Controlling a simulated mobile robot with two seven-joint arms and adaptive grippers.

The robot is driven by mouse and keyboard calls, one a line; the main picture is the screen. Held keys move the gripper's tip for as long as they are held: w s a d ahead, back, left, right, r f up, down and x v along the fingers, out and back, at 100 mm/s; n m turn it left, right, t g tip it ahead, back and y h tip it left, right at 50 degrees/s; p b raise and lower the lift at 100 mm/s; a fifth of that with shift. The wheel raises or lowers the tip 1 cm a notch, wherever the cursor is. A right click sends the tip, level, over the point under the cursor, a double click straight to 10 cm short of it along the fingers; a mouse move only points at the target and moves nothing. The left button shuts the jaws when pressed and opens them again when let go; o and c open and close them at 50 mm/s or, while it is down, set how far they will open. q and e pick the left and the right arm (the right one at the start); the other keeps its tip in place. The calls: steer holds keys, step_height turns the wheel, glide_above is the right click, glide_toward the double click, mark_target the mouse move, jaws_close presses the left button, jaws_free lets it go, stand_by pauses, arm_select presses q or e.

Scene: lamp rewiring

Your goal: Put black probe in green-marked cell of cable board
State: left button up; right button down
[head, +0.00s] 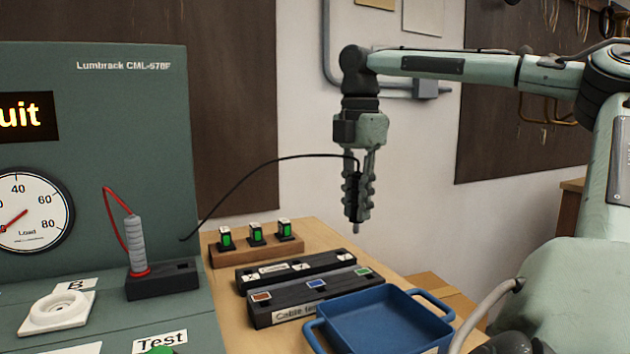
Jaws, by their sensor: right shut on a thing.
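My right gripper (357,212) points down and is shut on the black probe (354,188), which hangs upright with its tip below the fingers. A black cable (262,166) arcs from the probe to the tester at left. The cable board (261,316) is a long black block on the bench, below the gripper and a little to its left. Its top carries brown, blue and green marks; the green mark (362,271) is at the right end. The probe is in the air, well apart from the board. My left gripper is out of view.
A blue tray (375,322) stands right in front of the board. Behind the board are another black block (290,271) and a wooden rack (270,250) with green-fronted switches. The grey-green tester (110,110) with a red-cabled probe (135,242) fills the left.

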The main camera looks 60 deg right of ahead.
steer(key=shift+n, duration=0.3)
steer(key=s+f, duration=0.1)
steer(key=s+d+f, duration=0.1)
steer(key=f, duration=0.1)
steer(key=shift+s+d+f, duration=0.1)
steer(key=shift+s+f, duration=0.2)
steer(key=shift+f+b, duration=2.05)
steer(key=shift+b, duration=0.5)
steer(key=shift+f, duration=0.2)
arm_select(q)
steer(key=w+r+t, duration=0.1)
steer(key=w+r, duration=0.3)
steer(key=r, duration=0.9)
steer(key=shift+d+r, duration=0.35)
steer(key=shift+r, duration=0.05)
arm_select(e)
steer(key=shift+f, duration=0.75)
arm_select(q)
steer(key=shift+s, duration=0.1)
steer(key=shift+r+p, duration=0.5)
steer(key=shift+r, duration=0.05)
